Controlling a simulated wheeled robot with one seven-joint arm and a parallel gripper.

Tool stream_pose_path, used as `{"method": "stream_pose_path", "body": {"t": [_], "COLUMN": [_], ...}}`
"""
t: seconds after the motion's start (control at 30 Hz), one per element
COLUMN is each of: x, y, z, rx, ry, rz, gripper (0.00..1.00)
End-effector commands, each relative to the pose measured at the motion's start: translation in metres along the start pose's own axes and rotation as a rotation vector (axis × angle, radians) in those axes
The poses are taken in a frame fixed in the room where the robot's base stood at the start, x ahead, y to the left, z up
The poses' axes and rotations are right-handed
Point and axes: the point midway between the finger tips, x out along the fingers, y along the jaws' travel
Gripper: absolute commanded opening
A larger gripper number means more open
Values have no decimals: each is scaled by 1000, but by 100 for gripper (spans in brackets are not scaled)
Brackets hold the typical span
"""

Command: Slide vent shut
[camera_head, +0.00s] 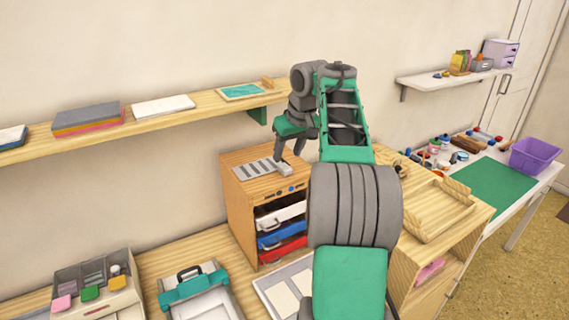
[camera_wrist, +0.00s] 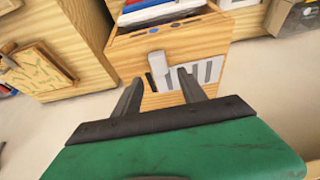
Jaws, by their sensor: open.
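The vent (camera_head: 258,169) is a light grey plate with dark slots on top of a small wooden cabinet (camera_head: 237,205). In the wrist view the slotted vent (camera_wrist: 208,72) lies just beyond my right finger. A pale grey upright knob (camera_wrist: 157,64) stands at the vent's end. My gripper (camera_head: 291,150) is over the cabinet top, close to the knob. In the wrist view my gripper (camera_wrist: 160,80) is open, with the knob in line with the gap between its fingertips. I cannot tell whether either finger touches the knob. Dark slots show, but how far the vent is open is unclear.
White, blue and red trays (camera_head: 282,228) sit in the cabinet front. A wall shelf (camera_head: 150,117) runs behind, above cabinet height. A wooden unit with a tray (camera_head: 437,209) stands right.

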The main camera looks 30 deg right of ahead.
Motion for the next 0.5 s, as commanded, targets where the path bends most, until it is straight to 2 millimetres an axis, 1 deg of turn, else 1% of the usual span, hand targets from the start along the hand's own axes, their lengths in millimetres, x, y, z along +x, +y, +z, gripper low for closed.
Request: {"method": "stream_pose_path", "body": {"t": [0.03, 0.1, 0.2, 0.33, 0.5], "x": [16, 29, 44, 53, 54], "y": [0, 0, 0, 0, 1], "z": [2, 2, 1, 0, 0], "rx": [2, 3, 2, 2, 2], "ry": [-2, -1, 0, 1, 2], "rz": [-3, -2, -2, 0, 1], "gripper": [49, 49, 49, 49, 49]}}
